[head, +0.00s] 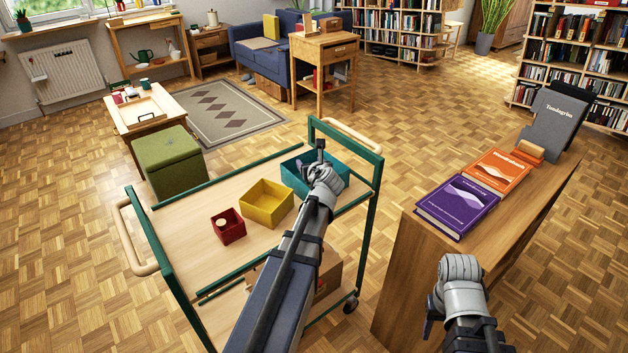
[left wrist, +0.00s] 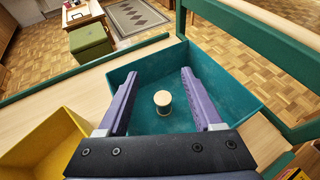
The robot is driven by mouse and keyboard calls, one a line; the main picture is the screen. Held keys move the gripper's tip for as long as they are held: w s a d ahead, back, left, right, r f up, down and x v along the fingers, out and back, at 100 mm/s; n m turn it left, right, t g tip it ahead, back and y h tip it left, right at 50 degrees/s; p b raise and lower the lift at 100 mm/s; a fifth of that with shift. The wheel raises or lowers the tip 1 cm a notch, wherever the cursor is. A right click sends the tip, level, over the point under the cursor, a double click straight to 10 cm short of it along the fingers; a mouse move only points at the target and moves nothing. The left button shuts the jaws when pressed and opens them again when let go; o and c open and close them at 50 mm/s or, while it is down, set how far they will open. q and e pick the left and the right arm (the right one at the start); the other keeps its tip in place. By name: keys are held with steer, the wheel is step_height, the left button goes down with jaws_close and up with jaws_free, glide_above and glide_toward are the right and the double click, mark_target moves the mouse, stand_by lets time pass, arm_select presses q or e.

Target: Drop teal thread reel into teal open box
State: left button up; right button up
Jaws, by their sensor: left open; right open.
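The teal open box (head: 292,180) stands on the top shelf of a green-framed cart, and it fills the middle of the left wrist view (left wrist: 232,83). A thread reel (left wrist: 163,103) with a pale wooden top and a darker side is upright inside the box, apart from its walls; its thread colour is hard to tell. My left gripper (head: 321,160) is over the box with its purple fingers (left wrist: 162,98) spread wide, one to each side of the reel in the picture and not touching it. My right gripper (head: 430,322) is low beside the wooden counter, its fingers mostly hidden.
A yellow box (head: 266,204) and a red box (head: 228,228) with a pale round-topped item inside stand left of the teal box on the cart (head: 168,225). A counter (head: 420,250) with purple and orange books is at right. Green cart posts rise near my left arm.

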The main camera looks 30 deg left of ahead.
arm_select(q)
steer(key=shift+s, duration=0.1)
steer(key=p+v, duration=0.3)
steer(key=v, duration=0.4)
steer(key=shift+s+d+r, duration=0.2)
steer(key=shift+d, duration=0.05)
